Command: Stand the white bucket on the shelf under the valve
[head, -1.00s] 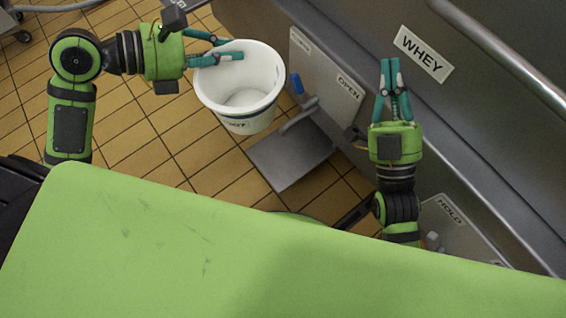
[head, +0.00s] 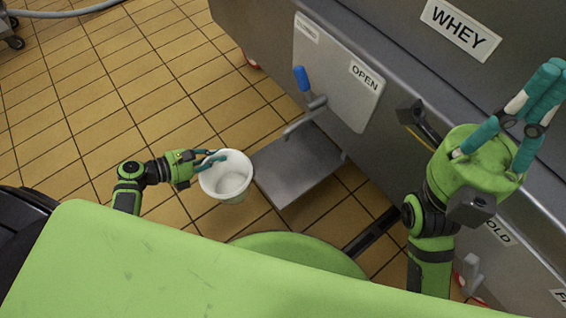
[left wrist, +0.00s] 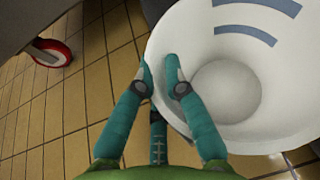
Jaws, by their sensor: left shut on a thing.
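My left gripper (head: 208,160) is shut on the rim of the white bucket (head: 230,185), one finger inside the wall and one outside. The bucket is upright and looks empty. In the left wrist view, the fingers (left wrist: 160,75) straddle the rim of the bucket (left wrist: 270,75). The grey metal shelf (head: 297,168) is bare, just right of the bucket. I cannot tell their exact difference in height. Above the shelf is the valve (head: 305,115) with its blue handle (head: 301,78).
The steel vat (head: 400,70) fills the right side, with a WHEY sign (head: 460,28) and a plate marked OPEN (head: 340,70) behind the valve. Tiled floor (head: 110,95) is clear at the left. A wheeled thing (head: 12,30) and grey hose are far left.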

